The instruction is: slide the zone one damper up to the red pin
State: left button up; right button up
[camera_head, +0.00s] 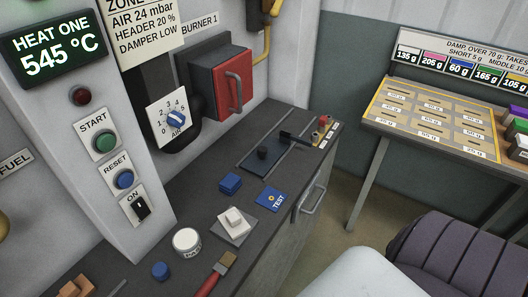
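A black bar (295,138) lies toward the plate's far right end. A small red pin (325,120) stands at the far right end of the bench, apart from the black knob, by a small labelled strip (329,134). Neither of my grippers is in view.
The red burner box (234,83) and dial (174,119) rise behind. A labelled table (376,112) stands right.

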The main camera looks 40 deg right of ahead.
aim_at(262, 161)
jog(key=k+l+z, duration=0.15)
jog(key=z, duration=0.3)
jog(key=k+l+z, duration=0.1)
jog(key=l+z, duration=0.2)
jog(key=z, duration=0.15)
jog(key=l+z, duration=0.25)
jog(key=z, duration=0.2)
jog(key=k, duration=0.05)
